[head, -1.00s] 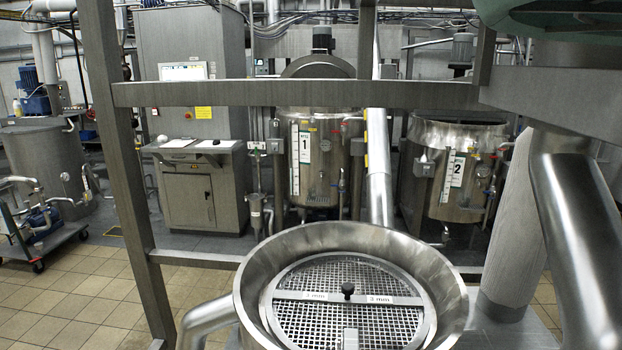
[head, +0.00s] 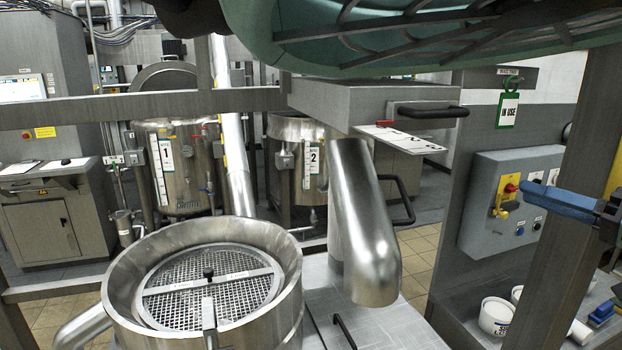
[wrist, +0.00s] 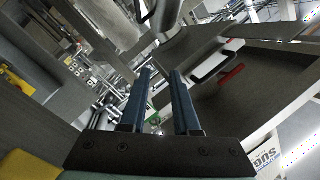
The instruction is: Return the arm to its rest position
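My gripper (head: 546,198) shows at the right edge of the head view, its blue fingers pointing left in front of the grey-blue control box. In the wrist view my gripper (wrist: 161,76) has its two blue fingers apart, with nothing held between them. The arm behind the wrist is mostly outside the head view.
A round steel sieve (head: 285,300) with a mesh screen stands front left, beside a steel spout (head: 365,230). The control box (head: 515,205) has a red-yellow switch. A dark post (head: 560,230) stands close to my gripper. White tubs (head: 496,317) sit below.

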